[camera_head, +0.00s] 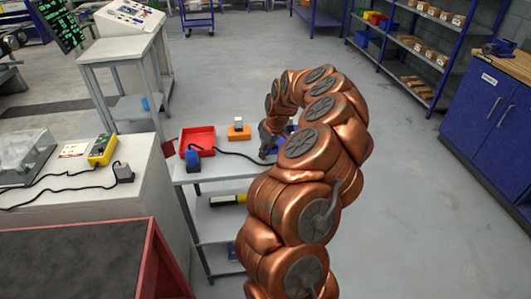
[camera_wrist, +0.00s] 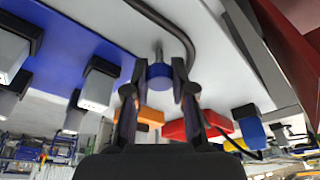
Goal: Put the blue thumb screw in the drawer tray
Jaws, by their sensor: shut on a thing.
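My gripper (camera_head: 267,142) is low over the grey table's (camera_head: 232,166) far right part in the head view. In the wrist view its two dark fingers (camera_wrist: 159,82) are shut on the blue thumb screw (camera_wrist: 158,71), a short blue knob with a thin grey shaft between the fingertips. I cannot tell whether the screw touches the table. The head view does not clearly show it. A shallow red tray (camera_head: 209,131), the only tray I make out on the table, lies left of the gripper; it also shows in the wrist view (camera_wrist: 174,131), beyond the fingers.
An orange block (camera_head: 239,134) with a pale piece on top stands between tray and gripper. A blue connector (camera_head: 192,156) sits at the tray's near edge. A black cable (camera_wrist: 186,45) runs close to the fingers. A blue holder (camera_wrist: 50,45) with several pale, black-topped parts is beside them.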

